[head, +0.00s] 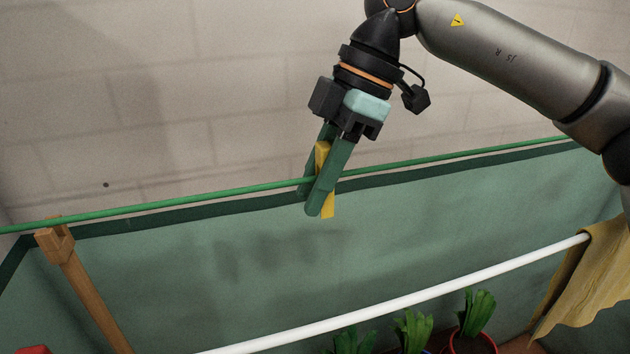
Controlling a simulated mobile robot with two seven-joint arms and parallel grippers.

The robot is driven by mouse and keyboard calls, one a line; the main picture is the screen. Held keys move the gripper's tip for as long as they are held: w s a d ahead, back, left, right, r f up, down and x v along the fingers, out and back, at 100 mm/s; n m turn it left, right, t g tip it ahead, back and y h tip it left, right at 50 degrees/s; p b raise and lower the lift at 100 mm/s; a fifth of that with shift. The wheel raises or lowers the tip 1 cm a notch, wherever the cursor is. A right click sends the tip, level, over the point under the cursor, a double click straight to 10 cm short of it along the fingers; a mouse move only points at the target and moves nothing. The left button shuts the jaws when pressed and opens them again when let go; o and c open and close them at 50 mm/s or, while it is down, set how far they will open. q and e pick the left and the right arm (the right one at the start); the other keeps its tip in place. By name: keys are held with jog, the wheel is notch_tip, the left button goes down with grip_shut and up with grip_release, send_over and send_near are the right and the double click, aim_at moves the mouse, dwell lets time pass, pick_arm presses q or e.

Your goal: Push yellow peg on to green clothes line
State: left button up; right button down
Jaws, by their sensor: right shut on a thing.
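The yellow peg (322,152) is upright between the green fingers of my right gripper (314,205), which is shut on it. Its top shows between the fingers and its lower end sticks out below, right of the near finger. The green clothes line (180,203) runs across the view, rising to the right, and meets the peg and fingers at their middle. The near finger hides most of the peg where it meets the line, so I cannot tell whether the line is inside the peg's slot. My left gripper is not in view.
A white rail (420,291) runs below the line, with a yellow cloth (590,275) over its right end. A wooden post (85,290) stands at left. Several potted plants (475,315) sit at the bottom. A green panel (200,275) is behind. The line is bare on both sides of the gripper.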

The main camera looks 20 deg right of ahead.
jog(key=shift+f+b, duration=0.5)
jog(key=shift+f, duration=0.15)
jog(key=c, duration=0.6)
grip_release()
jog(key=shift+r, duration=0.1)
jog(key=p+v, duration=0.1)
jog(key=v, duration=1)
jog(key=shift+r, duration=0.2)
jog(key=shift+d+r, duration=0.3)
jog(key=shift+r, duration=0.2)
